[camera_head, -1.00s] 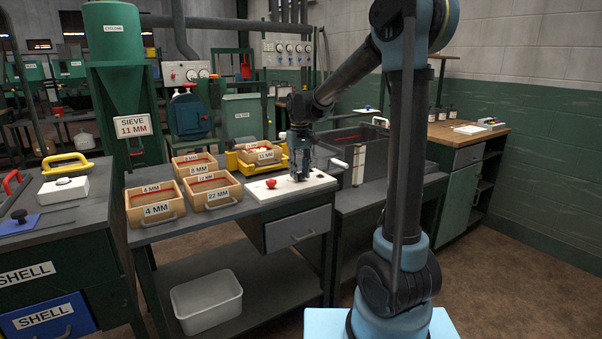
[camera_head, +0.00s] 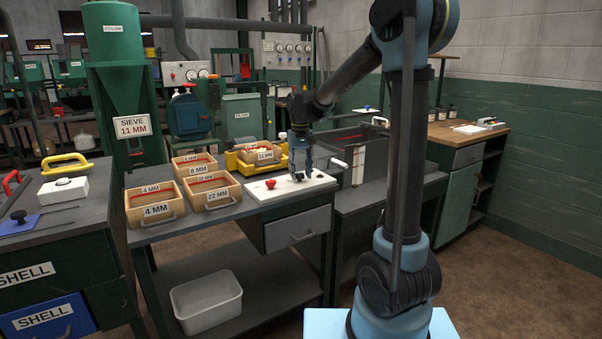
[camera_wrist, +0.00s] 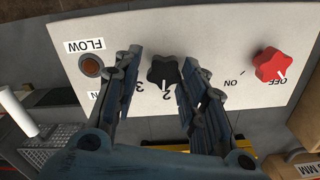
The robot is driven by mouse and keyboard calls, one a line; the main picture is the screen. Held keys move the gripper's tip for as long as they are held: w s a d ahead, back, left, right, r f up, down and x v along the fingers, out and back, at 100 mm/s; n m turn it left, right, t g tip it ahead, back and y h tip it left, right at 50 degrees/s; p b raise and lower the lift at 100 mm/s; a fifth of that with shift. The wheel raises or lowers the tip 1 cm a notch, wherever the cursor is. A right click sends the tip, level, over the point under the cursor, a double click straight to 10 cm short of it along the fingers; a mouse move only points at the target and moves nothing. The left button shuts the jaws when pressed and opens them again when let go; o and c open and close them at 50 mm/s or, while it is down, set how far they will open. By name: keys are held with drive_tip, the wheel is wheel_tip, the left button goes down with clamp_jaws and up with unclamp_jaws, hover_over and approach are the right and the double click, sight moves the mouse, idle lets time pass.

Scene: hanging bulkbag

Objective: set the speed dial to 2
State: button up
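The speed dial is a black lobed knob (camera_wrist: 164,72) on a white panel (camera_wrist: 215,38), seen upside down in the wrist view. The figures 2 and 3 show beside it; the 2 is right by the knob's lower edge, and a small light mark on the knob seems to face it. Other figures are hidden by my fingers. My gripper (camera_wrist: 163,58) is open, one finger on each side of the knob; I cannot tell if either touches it. In the head view my gripper (camera_head: 300,176) is over the white panel (camera_head: 262,194) and hides the dial.
A red knob (camera_wrist: 270,64) marked OFF and ON is right of the dial in the wrist view. A brown button (camera_wrist: 91,66) by a FLOW label is left. Wooden sieve boxes (camera_head: 152,208) stand left of the panel.

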sight(300, 173)
drive_tip(key=shift+o, duration=0.2)
drive_tip(key=shift+a+r, duration=0.1)
drive_tip(key=shift+r, duration=0.05)
wheel_tip(300, 173, up, 12)
drive_tip(key=shift+f, duration=0.2)
idle(0.3)
drive_tip(key=s+d+f, duration=0.2)
drive_tip(key=s+d, duration=0.7)
drive_tip(key=s+d+f+m+t, duration=0.1)
drive_tip(key=s+d+f, duration=0.5)
drive_tip(key=s+f, duration=0.4)
drive_tip(key=s+d+f+m+t, duration=0.1)
drive_tip(key=s+d+f+m, duration=0.1)
drive_tip(key=s+d+f, duration=0.5)
drive_tip(key=s+f, duration=0.3)
drive_tip(key=s, duration=0.3)
drive_tip(key=shift+s+d, duration=0.15)
drive_tip(key=shift+s, duration=0.05)
